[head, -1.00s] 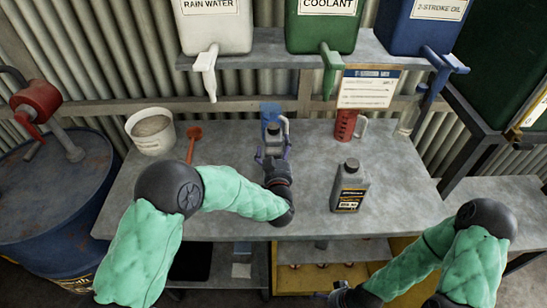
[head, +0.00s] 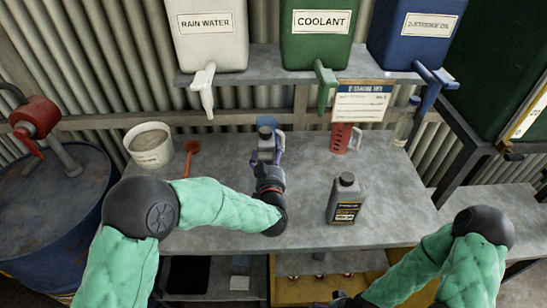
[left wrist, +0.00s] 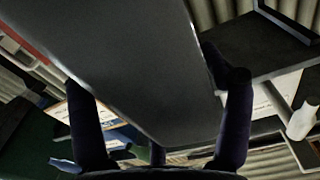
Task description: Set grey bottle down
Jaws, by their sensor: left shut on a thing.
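My left gripper (head: 267,160) is shut on a grey bottle (head: 266,144) with a dark cap, near the back of the workbench (head: 300,205). The bottle looks roughly upright; the gripper hides its lower part, so I cannot tell whether its base touches the bench. In the left wrist view the bottle's wide grey side (left wrist: 150,60) fills the space between the two fingers. A second grey bottle (head: 345,200) with a dark label stands on the bench to the right. My right gripper (head: 338,301) is partly cut off at the bottom edge, its fingers unclear.
A blue jug (head: 267,122) is right behind the held bottle. A white bucket (head: 150,146) and a red-brown scoop (head: 191,150) are left; a red measuring jug (head: 341,138) and clear bottle (head: 403,128) are right. Taps (head: 325,85) hang above. The bench front is mostly clear.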

